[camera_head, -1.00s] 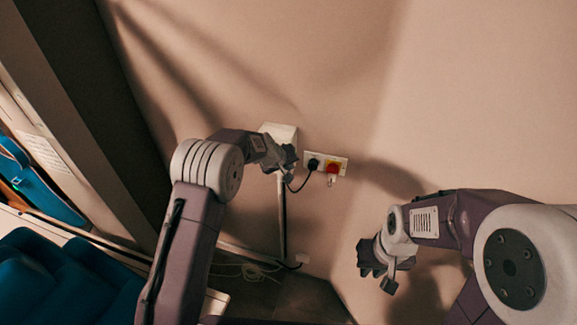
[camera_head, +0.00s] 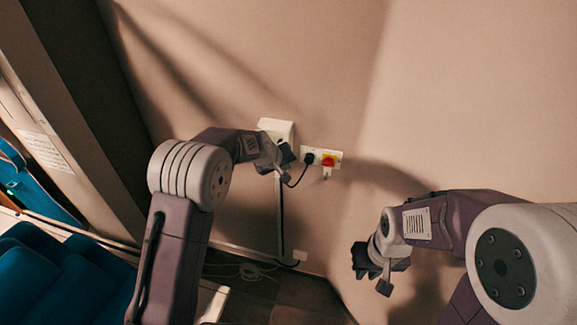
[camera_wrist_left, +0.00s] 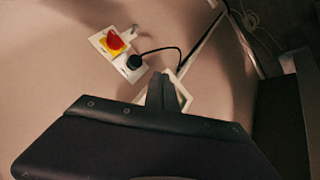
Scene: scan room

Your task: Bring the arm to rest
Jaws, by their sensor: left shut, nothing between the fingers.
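My left arm comes in from the left in the head view, and its gripper (camera_head: 284,158) is in front of the white wall box. In the left wrist view the left gripper's fingers (camera_wrist_left: 161,92) are together and empty, with the box's pale frame behind them. Whether they touch the box I cannot tell. My right gripper (camera_head: 372,262) hangs at the right in front of the bare wall, pointing left and down. Its fingers are small and dark, and their opening is unclear.
A white wall box (camera_head: 275,126) has a socket plate (camera_head: 311,151) beside it with a black plug and cable. A red and yellow switch (camera_head: 328,161) sits on the plate; it also shows in the left wrist view (camera_wrist_left: 114,42). Blue cushions (camera_head: 60,275) lie at lower left.

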